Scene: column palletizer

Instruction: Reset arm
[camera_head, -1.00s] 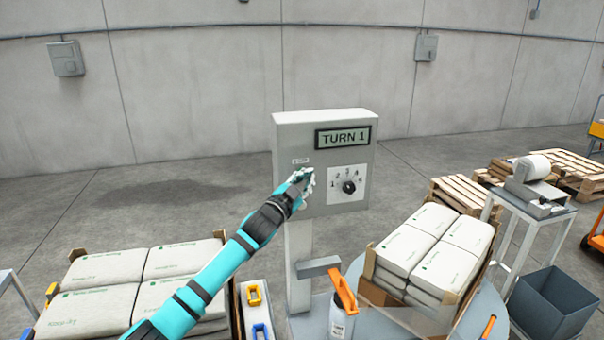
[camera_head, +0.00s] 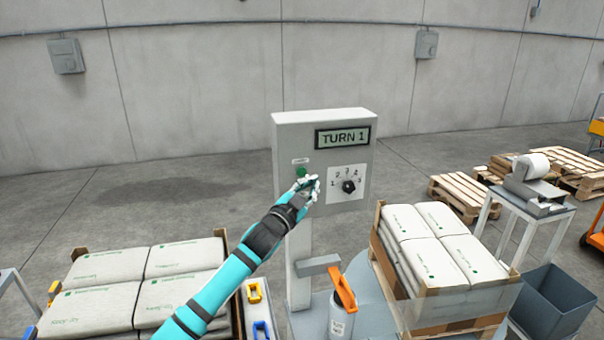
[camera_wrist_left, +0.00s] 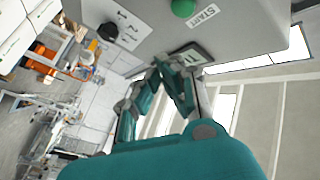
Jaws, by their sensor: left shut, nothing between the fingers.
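My left arm reaches in from the lower left in the head view. Its gripper (camera_head: 308,186) is shut and empty, just in front of the grey control box (camera_head: 325,118). It sits below the green START button (camera_head: 301,172) and left of the black rotary dial (camera_head: 349,186). The display (camera_head: 343,137) on the box reads TURN 1. In the left wrist view, the shut fingers (camera_wrist_left: 168,75) are in front of the box face, with the green button (camera_wrist_left: 183,7) at the top and the dial (camera_wrist_left: 108,31) at upper left. My right gripper is not in view.
A pallet of white bags (camera_head: 428,262) stands on the round turntable (camera_head: 362,275) at right. Another stack of bags (camera_head: 135,284) is at lower left. An orange-handled tool (camera_head: 342,288) stands below the box. A printer stand (camera_head: 535,205) and dark bin (camera_head: 553,305) are at far right.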

